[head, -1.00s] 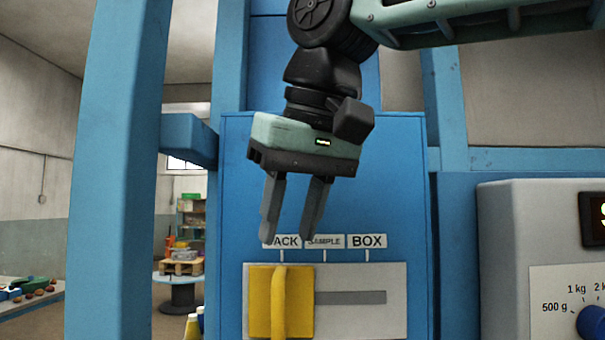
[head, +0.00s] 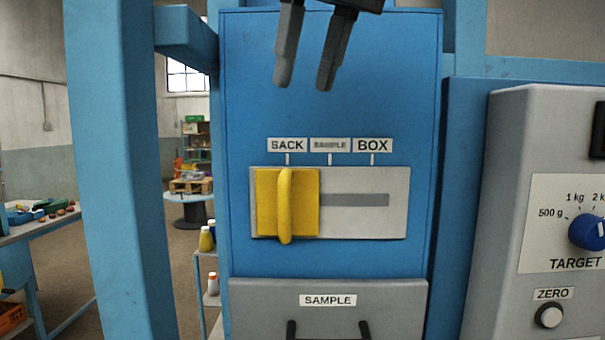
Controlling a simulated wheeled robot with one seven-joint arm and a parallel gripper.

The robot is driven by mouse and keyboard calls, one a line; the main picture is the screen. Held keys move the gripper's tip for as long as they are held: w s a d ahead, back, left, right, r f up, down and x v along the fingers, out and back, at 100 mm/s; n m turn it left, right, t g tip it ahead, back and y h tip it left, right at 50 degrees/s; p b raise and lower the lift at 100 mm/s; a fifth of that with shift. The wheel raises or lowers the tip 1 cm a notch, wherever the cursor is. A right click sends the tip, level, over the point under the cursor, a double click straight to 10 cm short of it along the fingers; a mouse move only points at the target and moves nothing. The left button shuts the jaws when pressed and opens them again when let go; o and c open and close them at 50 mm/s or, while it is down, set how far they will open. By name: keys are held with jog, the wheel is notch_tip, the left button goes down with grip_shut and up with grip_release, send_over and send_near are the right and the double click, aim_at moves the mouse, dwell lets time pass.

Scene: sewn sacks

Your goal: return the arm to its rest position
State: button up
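My gripper (head: 305,82) hangs at the top of the head view, in front of the upper part of a blue cabinet (head: 330,105). Its two dark fingers point down with a clear gap between them, and nothing is between them. The rest of my arm is cut off by the top edge. Below the fingers and apart from them, a yellow slider with a raised handle (head: 286,205) sits at the left end of its slot, under the SACK label (head: 287,145).
Below the slider is a grey SAMPLE drawer (head: 328,301) with a dark handle. A grey control box (head: 497,215) with a blue knob (head: 587,232) stands at right. A blue post (head: 115,170) rises at left. Tables and shelves stand further back.

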notch_tip(320, 180, down, 14)
jog(key=f+n+g+b, duration=0.1)
jog(key=b, duration=0.1)
jog(key=s+d+f+g, duration=0.1)
jog(key=s+d+f, duration=0.3)
jog(key=f, duration=0.6)
jog(key=s+d+f+g+h+b, duration=0.1)
jog(key=s+d+f, duration=0.3)
jog(key=f, duration=0.6)
jog(key=s+d+f+h+b, duration=0.1)
jog(key=s+d+f, duration=0.3)
jog(key=f, duration=0.6)
jog(key=shift+s+d+g, duration=0.4)
jog(key=shift+d, duration=0.2)
